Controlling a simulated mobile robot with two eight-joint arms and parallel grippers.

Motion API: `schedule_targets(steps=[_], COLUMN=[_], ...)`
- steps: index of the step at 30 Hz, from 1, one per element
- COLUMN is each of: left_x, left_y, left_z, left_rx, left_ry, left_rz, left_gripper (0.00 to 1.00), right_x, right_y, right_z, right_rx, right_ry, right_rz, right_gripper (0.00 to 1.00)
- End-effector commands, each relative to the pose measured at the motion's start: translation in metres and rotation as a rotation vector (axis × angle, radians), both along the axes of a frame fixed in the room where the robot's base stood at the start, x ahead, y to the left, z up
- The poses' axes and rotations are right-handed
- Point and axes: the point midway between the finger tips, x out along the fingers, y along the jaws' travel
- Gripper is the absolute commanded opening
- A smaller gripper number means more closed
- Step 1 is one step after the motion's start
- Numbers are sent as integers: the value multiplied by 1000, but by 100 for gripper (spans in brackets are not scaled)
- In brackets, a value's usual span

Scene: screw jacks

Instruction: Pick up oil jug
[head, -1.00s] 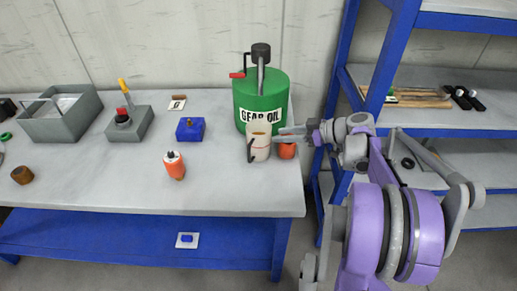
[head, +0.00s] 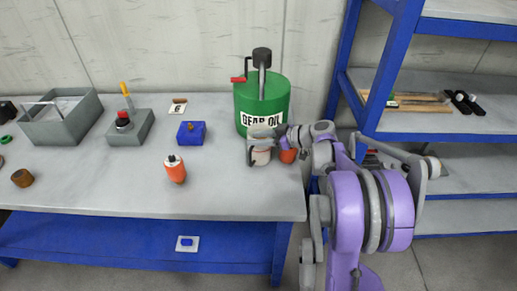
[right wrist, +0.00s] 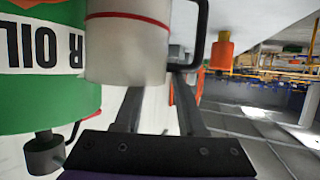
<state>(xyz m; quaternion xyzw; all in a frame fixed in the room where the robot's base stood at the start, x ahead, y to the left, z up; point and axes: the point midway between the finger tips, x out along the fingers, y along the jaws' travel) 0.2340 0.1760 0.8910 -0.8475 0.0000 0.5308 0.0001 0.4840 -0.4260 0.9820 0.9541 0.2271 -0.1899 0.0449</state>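The oil jug (head: 261,157) is a small cream jug with a red band and a black handle. It stands upright on the table in front of the green gear oil drum (head: 262,98). My right gripper (head: 264,139) is at the jug's upper part in the head view and partly covers it. In the right wrist view the jug (right wrist: 125,45) is just beyond my fingers (right wrist: 158,84), with its handle by the right finger. The fingers are apart; whether they touch the jug cannot be told. My left gripper is not in view.
An orange object (head: 288,156) stands close right of the jug, partly hidden by my arm. An orange bottle (head: 175,169) and a blue block (head: 191,132) stand to the left. A blue shelf rack (head: 350,90) is at the right. The table's front is clear.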

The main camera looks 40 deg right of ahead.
Motion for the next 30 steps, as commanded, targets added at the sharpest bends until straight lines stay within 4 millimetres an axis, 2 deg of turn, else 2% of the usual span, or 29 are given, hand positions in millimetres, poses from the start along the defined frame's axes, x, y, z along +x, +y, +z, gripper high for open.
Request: schedule_targets(steps=[5, 11, 12, 30], left_x=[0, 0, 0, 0], left_y=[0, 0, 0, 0], left_z=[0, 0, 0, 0], left_rx=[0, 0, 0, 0], left_ry=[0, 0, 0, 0], left_rz=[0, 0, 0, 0], left_gripper=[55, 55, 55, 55], right_x=[0, 0, 0, -1], right_y=[0, 0, 0, 0], right_z=[0, 0, 0, -1], right_rx=[0, 0, 0, -2], right_ry=[0, 0, 1, 2], right_rz=[0, 0, 0, 0], right_gripper=[38, 2, 0, 0])
